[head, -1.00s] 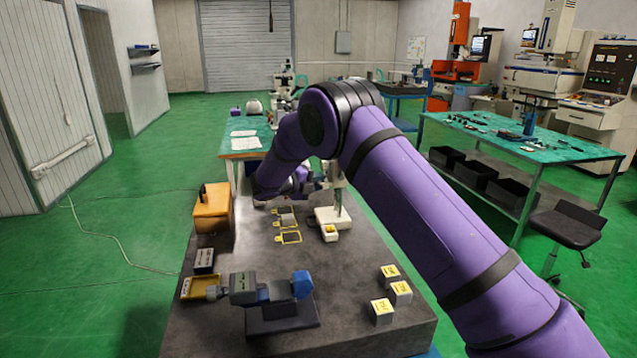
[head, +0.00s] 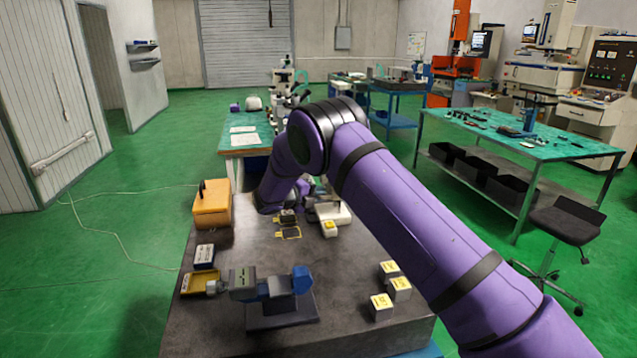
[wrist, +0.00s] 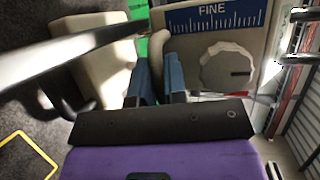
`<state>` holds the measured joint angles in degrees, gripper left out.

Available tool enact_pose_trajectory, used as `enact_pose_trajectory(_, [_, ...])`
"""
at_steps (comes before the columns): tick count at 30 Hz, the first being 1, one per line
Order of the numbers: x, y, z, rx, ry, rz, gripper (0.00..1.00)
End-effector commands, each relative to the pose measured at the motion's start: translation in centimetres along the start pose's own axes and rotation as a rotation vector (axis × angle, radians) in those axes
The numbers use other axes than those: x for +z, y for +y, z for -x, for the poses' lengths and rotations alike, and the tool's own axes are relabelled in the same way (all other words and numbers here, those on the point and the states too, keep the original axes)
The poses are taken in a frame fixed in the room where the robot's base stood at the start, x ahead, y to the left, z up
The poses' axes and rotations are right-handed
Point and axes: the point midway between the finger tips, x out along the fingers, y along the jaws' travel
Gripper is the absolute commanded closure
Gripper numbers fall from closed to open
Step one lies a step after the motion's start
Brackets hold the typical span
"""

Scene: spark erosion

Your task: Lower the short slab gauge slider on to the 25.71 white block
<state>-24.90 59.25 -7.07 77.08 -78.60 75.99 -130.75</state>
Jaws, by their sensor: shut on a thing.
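The short slab gauge stands on the far part of the dark slab; its white base (head: 341,213) shows beside my arm, and its upright is largely hidden. A small white block with a yellow label (head: 330,229) is at the base's near edge; its number is too small to read. In the wrist view a slider panel marked FINE (wrist: 185,43) has a scale and a round knob. My gripper (wrist: 158,85) has its blue fingers closed on a pale part beside that panel.
Three labelled white blocks (head: 381,307) sit at the slab's near right. A blue and grey instrument on a black stand (head: 280,310) is at the near left. The middle of the slab is clear.

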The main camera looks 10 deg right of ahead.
Motion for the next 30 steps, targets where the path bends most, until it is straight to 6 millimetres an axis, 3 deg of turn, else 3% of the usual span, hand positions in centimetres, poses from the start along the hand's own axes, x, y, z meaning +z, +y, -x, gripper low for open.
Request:
enact_pose_trajectory(3, [-0.1,1.1,-0.2,0.002,-0.001,0.002,1.00])
enact_pose_trajectory(12, [-0.2,1.4,-0.2,0.005,-0.001,0.002,1.00])
enact_pose_trajectory(13, [-0.2,1.4,-0.2,0.005,-0.001,0.003,0.80])
enact_pose_trajectory(14, [-0.2,1.5,-0.2,0.005,-0.001,0.003,0.78])
enact_pose_trajectory(25, [-0.1,1.3,0.0,0.003,-0.001,0.001,0.78])
enact_pose_trajectory(30, [-0.1,1.2,1.7,0.002,-0.003,0.001,0.78])
